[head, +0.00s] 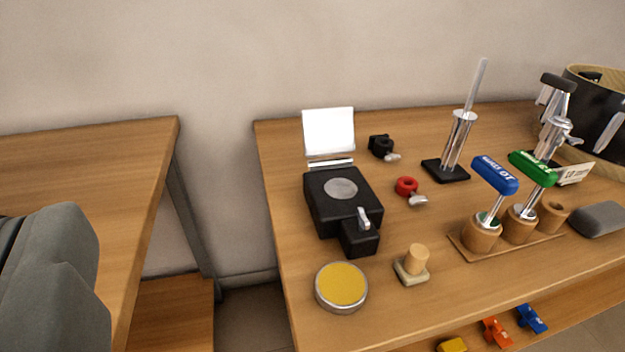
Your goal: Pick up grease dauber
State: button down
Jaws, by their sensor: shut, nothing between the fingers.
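The likely grease dauber (415,262), a short tan wooden knob on a pale squarish pad, stands upright on the right-hand wooden table (300,318) near its front. It is just right of a round tin (341,286) with a yellow top, with a small gap between them. My gripper's fingers do not show in the head view. A dark grey part of my own body fills the lower left corner, far from the dauber.
Behind the dauber is a black device (341,199) with a silver disc. To the right, blue (495,175) and green (532,168) T-handled tools stand in wooden cups. A red clamp (407,187) lies behind. A gap separates the left table (130,165). Coloured pieces (497,331) sit below the front edge.

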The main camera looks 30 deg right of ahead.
aim_at(411, 268)
jog(key=k+j+z, duration=0.2)
jog(key=k+z, duration=0.65)
jog(key=z, duration=0.15)
